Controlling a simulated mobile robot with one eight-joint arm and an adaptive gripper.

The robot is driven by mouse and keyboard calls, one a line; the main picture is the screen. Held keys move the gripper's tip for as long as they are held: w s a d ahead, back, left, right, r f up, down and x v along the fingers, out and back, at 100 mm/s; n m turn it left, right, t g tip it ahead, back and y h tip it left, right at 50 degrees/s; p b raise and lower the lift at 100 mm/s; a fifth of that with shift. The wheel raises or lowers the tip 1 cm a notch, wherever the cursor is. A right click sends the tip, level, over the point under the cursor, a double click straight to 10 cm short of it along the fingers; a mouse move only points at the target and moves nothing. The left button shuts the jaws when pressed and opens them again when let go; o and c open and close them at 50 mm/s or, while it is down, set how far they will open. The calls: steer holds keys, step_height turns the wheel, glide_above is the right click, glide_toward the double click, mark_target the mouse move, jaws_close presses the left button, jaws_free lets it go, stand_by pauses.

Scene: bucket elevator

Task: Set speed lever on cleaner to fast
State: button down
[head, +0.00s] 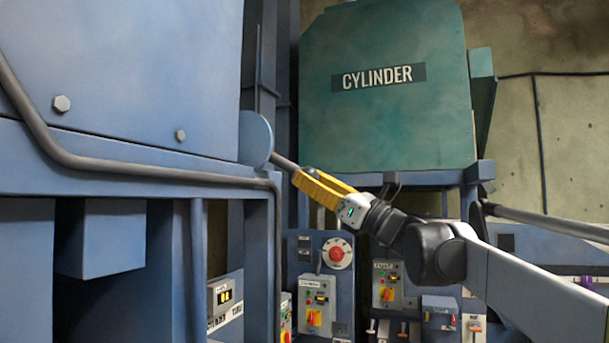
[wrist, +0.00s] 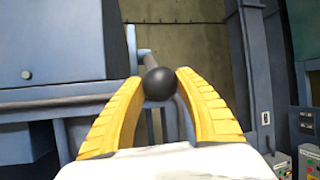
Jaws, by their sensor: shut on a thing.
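A grey lever rod (head: 284,162) sticks out from a round blue disc (head: 257,138) on the blue machine (head: 110,80), slanting down and to the right. The lever ends in a black ball knob (wrist: 160,84), with its rod also in the wrist view (wrist: 148,60). My gripper (head: 303,179) has yellow fingers and is shut on the knob; in the wrist view the fingertips (wrist: 159,76) press on its left and right sides. In the head view the fingers hide the knob. No speed marks are readable by the lever.
A green machine labelled CYLINDER (head: 390,110) stands behind my arm. A control panel with a red dial (head: 337,253) and several switch boxes stand below. A grey pipe (head: 150,168) runs along the blue machine. A grey bar (head: 545,222) lies at right, close to my arm.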

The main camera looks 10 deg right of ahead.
steer(key=shift+w+a+f, duration=0.1)
steer(key=shift+f, duration=0.1)
stand_by(0.3)
steer(key=c, duration=0.8)
jaws_free()
steer(key=shift+a, duration=0.1)
steer(key=v, duration=1.2)
